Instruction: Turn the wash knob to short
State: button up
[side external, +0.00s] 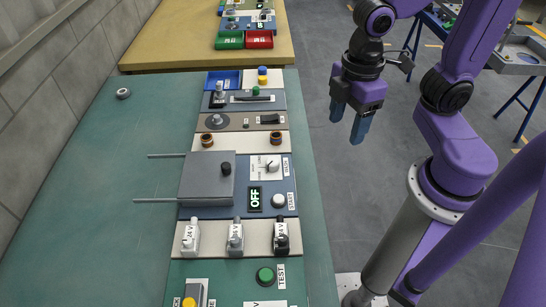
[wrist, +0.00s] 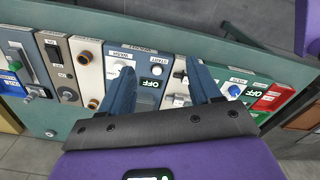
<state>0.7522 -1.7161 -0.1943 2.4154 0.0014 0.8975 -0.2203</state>
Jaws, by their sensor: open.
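The wash knob (side external: 271,166) is a small light knob on a white label plate marked WASH, on a blue-grey panel. The lettering around its dial is too small to read, so its setting cannot be told. In the wrist view the knob (wrist: 118,67) is partly hidden behind my left finger. My gripper (side external: 348,122) is open and empty. It hangs in the air to the right of the bench, apart from the knob. Both blue fingers of my gripper (wrist: 161,72) show in the wrist view.
Beside the knob are an OFF display (side external: 255,197), a white START button (side external: 278,200) and a grey box (side external: 207,178) with two rods. Upright connectors (side external: 235,238) and a green TEST button (side external: 265,275) stand nearer. The green bench top (side external: 110,170) is mostly clear at left.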

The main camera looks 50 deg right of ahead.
aim_at(273, 161)
jog(key=w+a+f+n, duration=0.2)
jog(key=w+a+n, duration=0.1)
jog(key=w, duration=1.3)
notch_tip(273, 161, down, 18)
jog(key=shift+w+a+r, duration=0.1)
jog(key=shift+w+a, duration=0.05)
jog(key=c, duration=1)
